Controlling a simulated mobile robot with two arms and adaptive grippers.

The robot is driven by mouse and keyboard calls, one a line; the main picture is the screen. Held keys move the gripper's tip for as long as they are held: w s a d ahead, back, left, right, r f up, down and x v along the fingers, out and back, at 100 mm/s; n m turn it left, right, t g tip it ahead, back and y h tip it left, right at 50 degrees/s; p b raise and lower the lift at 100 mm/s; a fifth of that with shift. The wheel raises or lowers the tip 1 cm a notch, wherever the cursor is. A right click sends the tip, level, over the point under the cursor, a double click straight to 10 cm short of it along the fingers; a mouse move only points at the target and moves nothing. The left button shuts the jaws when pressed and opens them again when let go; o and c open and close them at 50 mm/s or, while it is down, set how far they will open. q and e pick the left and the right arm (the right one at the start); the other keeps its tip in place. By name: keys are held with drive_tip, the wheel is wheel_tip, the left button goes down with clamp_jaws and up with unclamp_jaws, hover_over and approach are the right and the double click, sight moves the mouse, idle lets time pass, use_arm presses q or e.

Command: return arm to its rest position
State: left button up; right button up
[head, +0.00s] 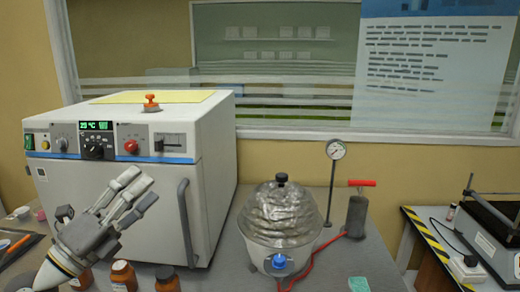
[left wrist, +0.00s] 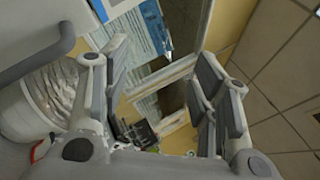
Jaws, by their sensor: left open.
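My left gripper (head: 128,192) is in front of the white oven-like box's door in the head view, at the lower left. Its fingers are apart and point up and to the right. In the left wrist view the fingers (left wrist: 160,85) stand apart with nothing between them. The gripper holds nothing. My right gripper is not in view.
The white box (head: 220,150) with a dark door handle (head: 186,222) stands behind the gripper. Brown jars (head: 124,276) stand below it. A domed pot (head: 280,215), gauge (head: 335,150) and red-handled pump (head: 357,212) are to the right. A green sponge-like block (head: 358,284) lies in front.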

use_arm(q)
drive_tip(key=s+a+f+n+y, duration=0.1)
drive_tip(key=a+f+n+y, duration=0.3)
drive_tip(key=f+n+y, duration=0.65)
drive_tip(key=s+a+f+n+y, duration=0.2)
drive_tip(key=a+f+n+y, duration=0.4)
drive_tip(key=n, duration=0.7)
drive_tip(key=s+d+f+n+g+y, duration=0.1)
drive_tip(key=s+f+n+g, duration=0.35)
drive_tip(key=f, duration=0.65)
drive_tip(key=s+d+f+n+g+h, duration=0.1)
drive_tip(key=s+d+f+g+h, duration=0.1)
drive_tip(key=s+d+f+g, duration=0.55)
drive_tip(key=s+d+f+g+h, duration=0.35)
drive_tip(key=s+f, duration=0.55)
drive_tip(key=s, duration=0.4)
wheel_tip(320, 180, down, 26)
drive_tip(key=s, duration=0.1)
drive_tip(key=s+a+f+g+y, duration=0.1)
drive_tip(key=s+a+f+g, duration=0.1)
drive_tip(key=s+f, duration=1.4)
drive_tip(key=shift+s+a, duration=0.35)
drive_tip(key=shift+s, duration=0.1)
